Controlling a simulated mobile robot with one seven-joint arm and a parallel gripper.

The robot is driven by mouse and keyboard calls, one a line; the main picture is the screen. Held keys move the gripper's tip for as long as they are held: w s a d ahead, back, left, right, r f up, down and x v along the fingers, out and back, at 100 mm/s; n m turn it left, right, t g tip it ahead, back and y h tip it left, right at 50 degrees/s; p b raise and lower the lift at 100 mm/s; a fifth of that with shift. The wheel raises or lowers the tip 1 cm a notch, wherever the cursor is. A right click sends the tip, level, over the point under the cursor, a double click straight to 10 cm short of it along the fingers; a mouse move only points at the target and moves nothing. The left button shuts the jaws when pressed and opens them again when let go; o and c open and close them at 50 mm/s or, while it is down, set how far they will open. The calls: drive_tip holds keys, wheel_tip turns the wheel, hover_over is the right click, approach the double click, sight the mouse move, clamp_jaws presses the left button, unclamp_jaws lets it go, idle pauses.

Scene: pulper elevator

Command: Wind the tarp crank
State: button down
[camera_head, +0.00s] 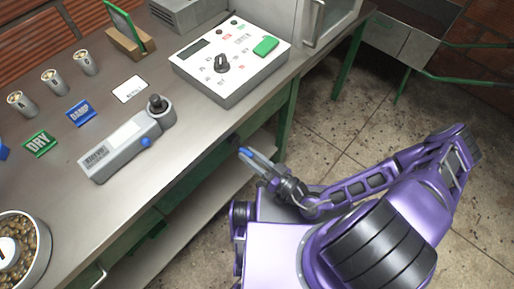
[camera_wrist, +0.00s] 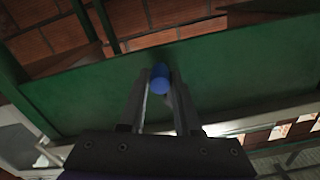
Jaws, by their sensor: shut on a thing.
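My gripper (camera_head: 255,161) is low in front of the bench, below its top, with its fingers pointing toward the bench side. In the wrist view the fingers (camera_wrist: 160,95) are close together around a small blue cylinder (camera_wrist: 160,78). The blue piece also shows at the fingertips in the head view (camera_head: 245,152). I cannot tell whether it is joined to anything. No tarp or crank can be made out for certain in either view.
The steel bench top (camera_head: 190,165) carries a handheld meter (camera_head: 125,145), a white control box (camera_head: 230,60), several metal cups (camera_head: 54,81), and a bean container (camera_head: 42,262). A green beam (camera_wrist: 90,90) fills the wrist view.

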drive_tip(key=shift+s+a+f+m+b, duration=0.1)
drive_tip(key=shift+s+a+m+b, duration=0.4)
drive_tip(key=shift+m, duration=0.5)
drive_tip(key=shift+s, duration=0.1)
drive_tip(key=c, duration=0.6)
unclamp_jaws()
drive_tip(key=shift+d, duration=0.1)
drive_tip(key=shift+d, duration=0.1)
drive_tip(key=v, duration=1.7)
drive_tip(key=shift+s+d, duration=0.1)
